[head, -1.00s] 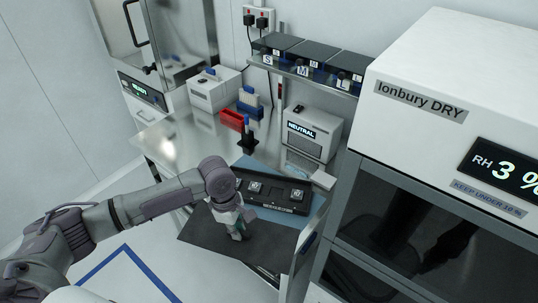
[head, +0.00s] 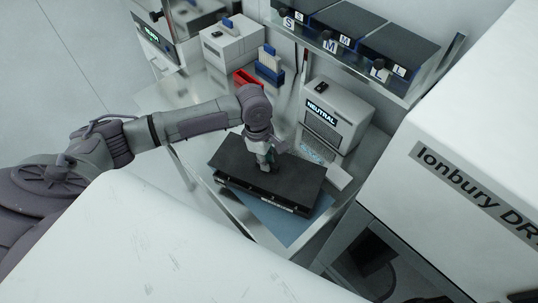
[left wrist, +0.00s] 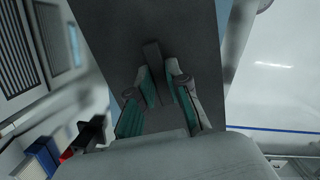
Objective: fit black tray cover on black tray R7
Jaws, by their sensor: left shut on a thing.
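The black tray cover (head: 297,184) is a flat dark panel lying over the black tray on the bench. My left gripper (head: 265,166) is above its middle, shut on the cover's small raised handle. In the left wrist view the fingers (left wrist: 163,82) close about the handle (left wrist: 152,55), and the cover (left wrist: 100,40) fills the middle. Of black tray R7 (head: 262,199) only a front edge with small pale marks shows; the cover hides its inside. I cannot tell whether the cover is fully seated. My right gripper is not in view.
A blue mat (head: 283,224) lies under the tray. A grey box marked NEUTRAL (head: 333,115) stands behind it, with a small pale block (head: 338,176) at the right. A shelf of dark boxes (head: 345,35) is above. The Ionbury dry cabinet (head: 460,165) bounds the right.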

